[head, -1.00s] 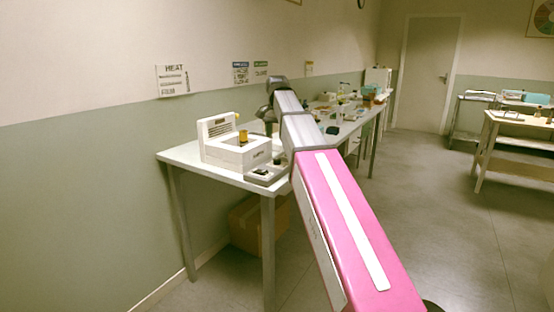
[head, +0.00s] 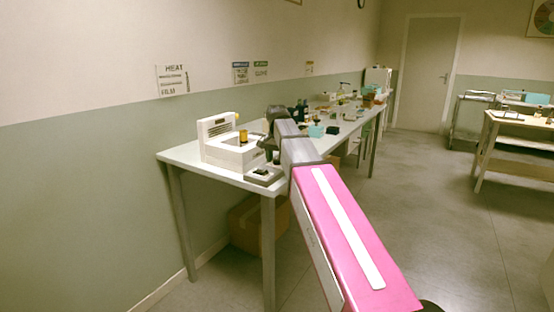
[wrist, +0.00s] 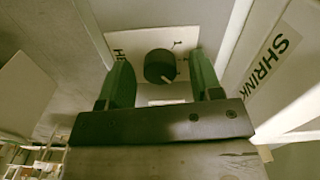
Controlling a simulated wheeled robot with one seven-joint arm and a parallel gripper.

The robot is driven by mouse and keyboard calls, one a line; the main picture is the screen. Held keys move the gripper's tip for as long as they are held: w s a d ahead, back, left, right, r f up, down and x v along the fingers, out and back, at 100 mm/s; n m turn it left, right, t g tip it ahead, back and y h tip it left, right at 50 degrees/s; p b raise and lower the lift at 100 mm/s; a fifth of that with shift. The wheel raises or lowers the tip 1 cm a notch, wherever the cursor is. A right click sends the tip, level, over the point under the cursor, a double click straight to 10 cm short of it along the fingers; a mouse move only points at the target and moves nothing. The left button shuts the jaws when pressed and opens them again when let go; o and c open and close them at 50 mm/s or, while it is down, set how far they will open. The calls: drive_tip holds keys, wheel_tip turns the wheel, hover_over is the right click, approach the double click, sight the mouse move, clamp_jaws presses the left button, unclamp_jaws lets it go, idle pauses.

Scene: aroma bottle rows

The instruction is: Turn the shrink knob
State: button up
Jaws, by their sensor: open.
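A round black knob (wrist: 160,67) with a pale pointer mark sits on a white panel in the wrist view, with small dark markings around it. A black SHRINK label (wrist: 270,62) is on a pale surface to its right. My gripper (wrist: 161,62) is open, with one green finger on each side of the knob. I cannot tell whether the fingers touch it. In the head view the white machine (head: 222,152) stands on the near end of the table, and the end of my arm is at its right side; the knob cannot be made out there.
A yellow bottle (head: 243,136) shows at the machine. A small grey unit with a dark top (head: 263,175) sits at the table's front edge. The long table (head: 180,154) carries several other items farther back. A cardboard box (head: 244,226) is underneath.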

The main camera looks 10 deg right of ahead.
drive_tip(key=c, duration=0.9)
drive_tip(key=shift+n, duration=0.3)
drive_tip(key=n, duration=0.4)
drive_tip(key=shift+n, duration=2.6)
drive_tip(key=o, duration=0.9)
